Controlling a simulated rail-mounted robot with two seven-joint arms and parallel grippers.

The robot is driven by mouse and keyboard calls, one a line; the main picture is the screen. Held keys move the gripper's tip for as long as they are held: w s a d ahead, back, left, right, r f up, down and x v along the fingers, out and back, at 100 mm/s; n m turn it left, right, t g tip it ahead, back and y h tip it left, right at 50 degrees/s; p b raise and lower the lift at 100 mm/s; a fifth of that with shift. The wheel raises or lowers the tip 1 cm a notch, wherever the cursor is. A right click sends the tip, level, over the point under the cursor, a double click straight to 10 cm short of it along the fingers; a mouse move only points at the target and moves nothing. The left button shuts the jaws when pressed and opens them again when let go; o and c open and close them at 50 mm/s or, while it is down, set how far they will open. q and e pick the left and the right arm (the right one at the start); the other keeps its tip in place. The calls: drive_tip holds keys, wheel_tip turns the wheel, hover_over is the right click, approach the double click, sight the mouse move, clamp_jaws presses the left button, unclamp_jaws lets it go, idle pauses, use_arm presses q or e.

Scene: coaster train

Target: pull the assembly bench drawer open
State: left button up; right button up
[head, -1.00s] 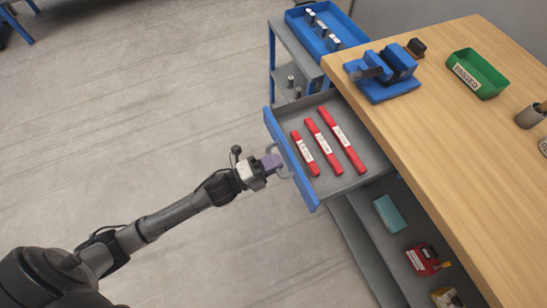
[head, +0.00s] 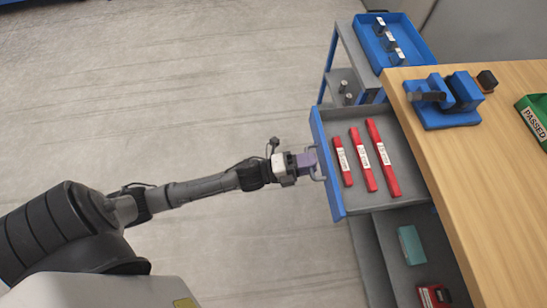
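The assembly bench drawer (head: 322,138) is pulled out from under the wooden bench top, with its blue front standing well clear of the bench edge. Three red labelled bars lie in its grey tray: a short one (head: 340,151), a middle one (head: 365,172) and a long one (head: 385,172). My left gripper (head: 312,161) is at the metal handle (head: 319,172) on the drawer front. Its purplish fingers look closed around the handle, partly covering it. My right gripper is not in view.
A blue vise (head: 452,108) and a green PASSED bin (head: 535,117) stand on the bench (head: 455,170). A cart with a blue tray (head: 413,68) stands behind the drawer. A shelf below holds a teal box (head: 411,246) and a red item (head: 434,296). Floor left of the drawer is clear.

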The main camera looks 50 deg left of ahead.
use_arm(q)
drive_tip(key=p+v, duration=0.2)
drive_tip(key=v, duration=1.1)
drive_tip(key=shift+s+a, duration=0.15)
drive_tip(key=shift+s, duration=0.05)
